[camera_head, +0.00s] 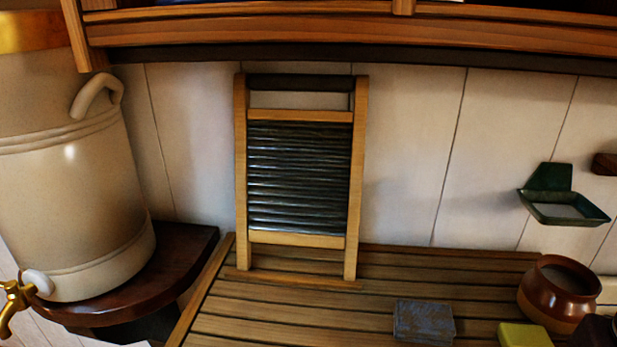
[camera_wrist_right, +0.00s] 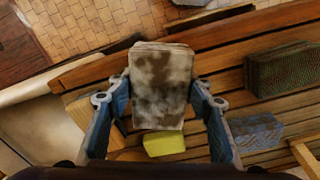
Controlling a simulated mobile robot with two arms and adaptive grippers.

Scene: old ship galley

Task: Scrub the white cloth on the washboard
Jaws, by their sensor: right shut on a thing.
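The washboard (camera_head: 299,178) stands upright against the white panelled wall in the head view. It has a light wooden frame and dark, ribbed metal rungs. My right gripper (camera_wrist_right: 161,92) shows in the right wrist view, with a blue finger on each side of the white cloth (camera_wrist_right: 160,78). It is shut on the cloth, which is a folded pad with brown and grey stains. The cloth is above the slatted wooden counter in that view, and the washboard cannot be made out there for sure. My left gripper is in neither view.
On the slatted counter (camera_head: 290,310) lie a grey-blue block (camera_head: 423,322) and a yellow block (camera_head: 525,336), near a brown pot (camera_head: 556,296). A green soap dish (camera_head: 563,208) hangs on the wall. A large cream urn (camera_head: 70,180) stands left. A wooden shelf (camera_head: 240,32) overhangs.

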